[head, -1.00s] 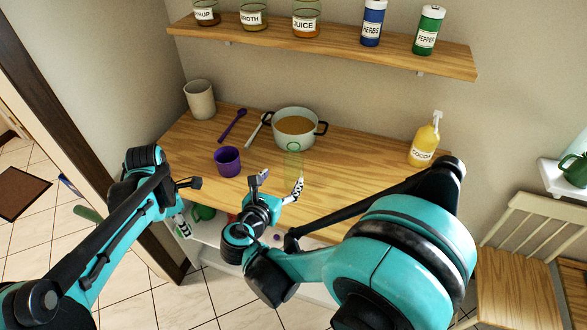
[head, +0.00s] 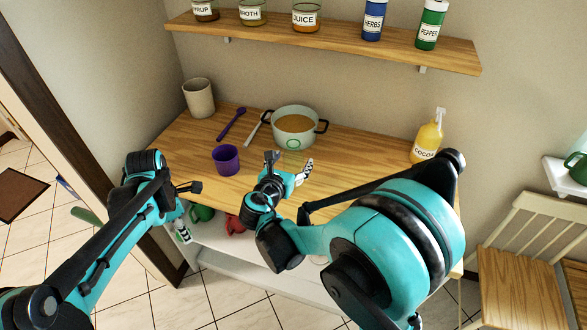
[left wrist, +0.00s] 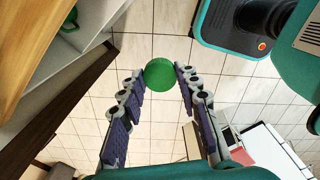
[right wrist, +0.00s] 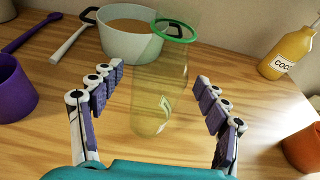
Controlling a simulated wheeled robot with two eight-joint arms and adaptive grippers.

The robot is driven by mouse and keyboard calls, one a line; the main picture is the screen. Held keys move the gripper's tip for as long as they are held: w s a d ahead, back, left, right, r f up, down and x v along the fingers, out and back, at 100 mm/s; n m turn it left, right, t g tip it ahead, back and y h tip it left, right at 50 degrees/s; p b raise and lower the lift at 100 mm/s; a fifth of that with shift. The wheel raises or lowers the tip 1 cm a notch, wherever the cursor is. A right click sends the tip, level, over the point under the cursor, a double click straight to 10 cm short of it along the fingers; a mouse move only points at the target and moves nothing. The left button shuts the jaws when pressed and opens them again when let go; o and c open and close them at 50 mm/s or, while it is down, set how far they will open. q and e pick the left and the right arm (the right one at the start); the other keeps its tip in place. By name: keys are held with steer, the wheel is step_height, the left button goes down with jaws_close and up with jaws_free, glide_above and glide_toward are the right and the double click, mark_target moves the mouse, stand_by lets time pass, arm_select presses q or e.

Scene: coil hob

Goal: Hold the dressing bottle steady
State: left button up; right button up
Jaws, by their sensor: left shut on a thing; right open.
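The dressing bottle is a clear, faintly yellow-green vessel with a green ring at its top; it stands on the wooden counter in front of the pot in the head view (head: 294,155). In the right wrist view the bottle (right wrist: 160,95) lies between the spread fingers, with a pale label low on it; its text is unreadable. My right gripper (head: 290,166) is open, a finger on each side of the bottle, contact not visible. My left gripper (head: 188,210) is off the counter's front left, shut on a round green lid (left wrist: 160,73).
A pot of brown liquid (head: 295,128) stands behind the bottle. A purple cup (head: 226,160), purple spoon (head: 231,124) and beige mug (head: 199,98) are to the left. A yellow cocoa bottle (head: 427,140) is at the right. A shelf of jars (head: 330,42) hangs above.

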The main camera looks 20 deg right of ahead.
mark_target(293, 149)
arm_select(q)
steer(key=shift+f, duration=0.25)
arm_select(e)
steer(key=shift+x, duration=0.8)
steer(key=shift+s, duration=0.1)
steer(key=shift+c, duration=0.3)
steer(key=c, duration=1.4)
steer(key=shift+c, duration=0.2)
arm_select(q)
steer(key=shift+r, duration=0.1)
arm_select(e)
steer(key=shift+r, duration=0.15)
